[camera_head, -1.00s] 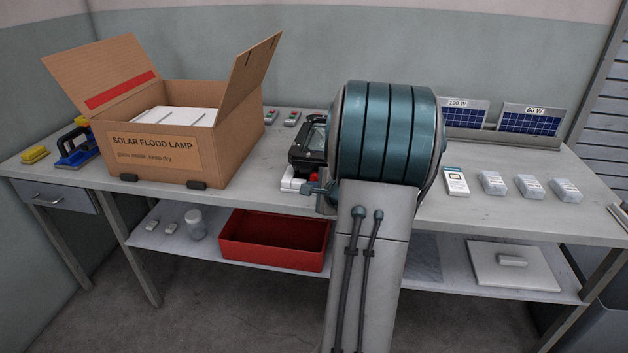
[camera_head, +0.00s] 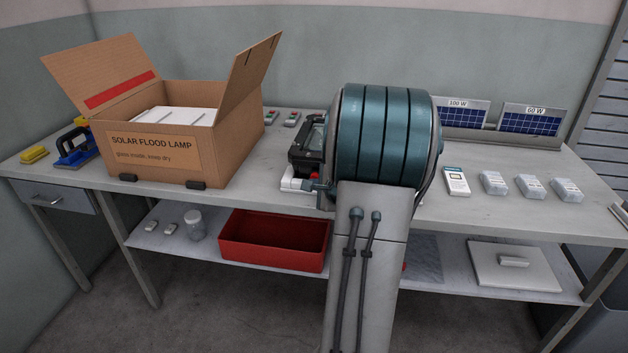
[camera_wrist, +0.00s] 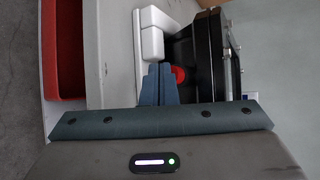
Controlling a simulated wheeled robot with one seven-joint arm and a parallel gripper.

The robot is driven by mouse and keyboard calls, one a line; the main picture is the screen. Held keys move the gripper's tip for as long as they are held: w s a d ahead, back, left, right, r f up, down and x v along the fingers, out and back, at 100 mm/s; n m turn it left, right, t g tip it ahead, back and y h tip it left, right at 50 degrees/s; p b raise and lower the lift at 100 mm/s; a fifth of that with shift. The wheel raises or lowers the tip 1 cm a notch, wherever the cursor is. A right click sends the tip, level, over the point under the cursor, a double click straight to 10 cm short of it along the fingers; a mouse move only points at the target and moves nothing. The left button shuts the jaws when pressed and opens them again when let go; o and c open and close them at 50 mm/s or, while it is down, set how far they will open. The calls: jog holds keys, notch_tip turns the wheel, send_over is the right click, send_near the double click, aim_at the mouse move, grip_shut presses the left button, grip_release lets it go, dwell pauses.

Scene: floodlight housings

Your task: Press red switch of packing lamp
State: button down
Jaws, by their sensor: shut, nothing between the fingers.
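The packing lamp (camera_head: 305,150) is a black floodlight on the bench, right of the carton and partly hidden behind my arm. In the wrist view the black lamp housing (camera_wrist: 207,60) stands beside a white block-like support (camera_wrist: 150,38). The red switch (camera_wrist: 180,75) shows as a round red button on the housing's side. My gripper (camera_wrist: 159,70) is shut and empty, its blue-grey fingertips just left of the red switch in the picture. I cannot tell whether they touch it.
A carton marked solar flood lamp (camera_head: 155,158) stands open at left. A red tray (camera_head: 272,258) is on the lower shelf. Solar panels (camera_head: 530,118) stand at the back right, with several white packs (camera_head: 493,183) in front.

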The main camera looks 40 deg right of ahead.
jog(key=shift+w+d, duration=0.35)
jog(key=shift+d, duration=0.1)
dwell(0.9)
jog(key=shift+s+b, duration=0.1)
jog(key=shift+b, duration=0.2)
jog(key=shift+s+a+b, duration=0.45)
jog(key=shift+a+b, duration=0.05)
jog(key=shift+a, duration=0.05)
jog(key=shift+s+a, duration=0.2)
jog(key=shift+a, duration=0.15)
jog(key=shift+s, duration=0.1)
jog(key=s+a+b, duration=0.1)
jog(key=a, duration=0.1)
jog(key=s+a+b, duration=0.1)
jog(key=s, duration=0.1)
jog(key=shift+a+b, duration=0.4)
dwell(1.5)
